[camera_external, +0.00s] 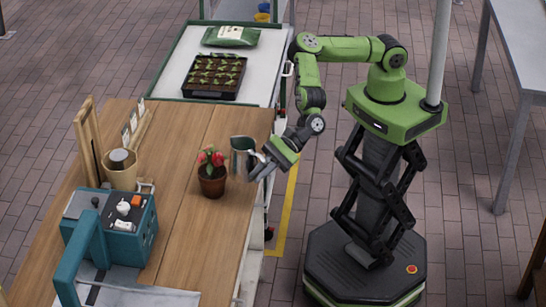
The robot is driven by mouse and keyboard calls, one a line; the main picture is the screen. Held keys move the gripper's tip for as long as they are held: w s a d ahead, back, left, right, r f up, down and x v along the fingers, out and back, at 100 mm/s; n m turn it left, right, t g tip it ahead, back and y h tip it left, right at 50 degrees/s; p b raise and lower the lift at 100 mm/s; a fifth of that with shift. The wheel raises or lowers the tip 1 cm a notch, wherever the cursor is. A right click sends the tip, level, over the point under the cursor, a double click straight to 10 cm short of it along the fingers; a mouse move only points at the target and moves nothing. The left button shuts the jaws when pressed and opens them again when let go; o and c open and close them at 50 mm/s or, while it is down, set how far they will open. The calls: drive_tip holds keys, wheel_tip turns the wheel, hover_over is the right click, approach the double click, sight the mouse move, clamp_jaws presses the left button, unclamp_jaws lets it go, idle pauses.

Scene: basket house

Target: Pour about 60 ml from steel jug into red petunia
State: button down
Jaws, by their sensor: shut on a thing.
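The steel jug (242,153) is grey metal and sits near the right edge of the wooden table. My gripper (256,166) is shut on the steel jug from its right side. The jug looks about upright; whether its base touches the table cannot be told. The red petunia (211,159) has red blooms and green leaves in a brown pot (211,184), standing on the table just left of the jug. The jug's contents are hidden.
A teal machine (110,228) stands at the table's front left, with a tan container (121,173) behind it. Wooden frames (87,140) stand at the left edge. A black seedling tray (214,77) and a green bag (231,36) lie on the white cart behind. The table's middle is clear.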

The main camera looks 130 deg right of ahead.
wheel_tip(320, 180, down, 13)
drive_tip(key=a, duration=0.1)
drive_tip(key=shift+s, duration=0.2)
idle(0.4)
